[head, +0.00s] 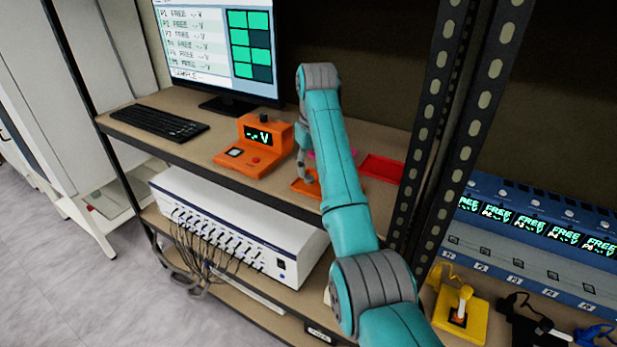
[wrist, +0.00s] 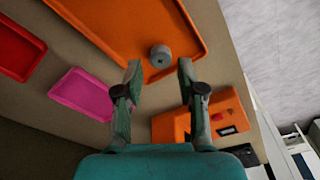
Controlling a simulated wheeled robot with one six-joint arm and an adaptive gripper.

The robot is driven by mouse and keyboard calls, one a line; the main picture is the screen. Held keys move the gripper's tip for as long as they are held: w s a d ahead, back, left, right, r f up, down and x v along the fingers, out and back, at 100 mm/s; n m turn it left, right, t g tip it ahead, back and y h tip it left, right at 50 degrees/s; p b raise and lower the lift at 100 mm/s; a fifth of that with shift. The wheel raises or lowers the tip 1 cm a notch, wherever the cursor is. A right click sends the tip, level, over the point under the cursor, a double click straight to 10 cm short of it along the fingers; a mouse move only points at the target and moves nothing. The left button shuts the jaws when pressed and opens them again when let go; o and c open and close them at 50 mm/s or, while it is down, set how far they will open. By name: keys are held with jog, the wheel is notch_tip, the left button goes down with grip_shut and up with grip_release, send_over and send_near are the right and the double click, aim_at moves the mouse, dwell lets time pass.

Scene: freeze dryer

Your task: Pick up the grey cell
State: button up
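The grey cell (wrist: 161,56) is a small round grey piece. In the wrist view it rests on the orange tray (wrist: 187,17), near the tray's rim. My gripper (wrist: 158,66) is open, with its fingertips apart on either side of the line to the cell. The cell lies just beyond the tips, and no contact shows. In the head view my gripper (head: 305,172) is over the orange tray (head: 301,187), partly behind my arm. The cell cannot be made out in the head view.
An orange meter (head: 254,147) stands left of the tray on the shelf. A pink tray (wrist: 83,94) and a red tray (head: 382,168) lie nearby. A keyboard (head: 158,122) and monitor (head: 219,45) stand further left. A dark perforated shelf post (head: 440,110) rises right of my arm.

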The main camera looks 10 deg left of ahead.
aim_at(309, 180)
jog(key=shift+w+a+f, duration=0.15)
jog(key=shift+f, duration=1.2)
jog(key=c, duration=0.7)
jog(key=shift+r, duration=0.1)
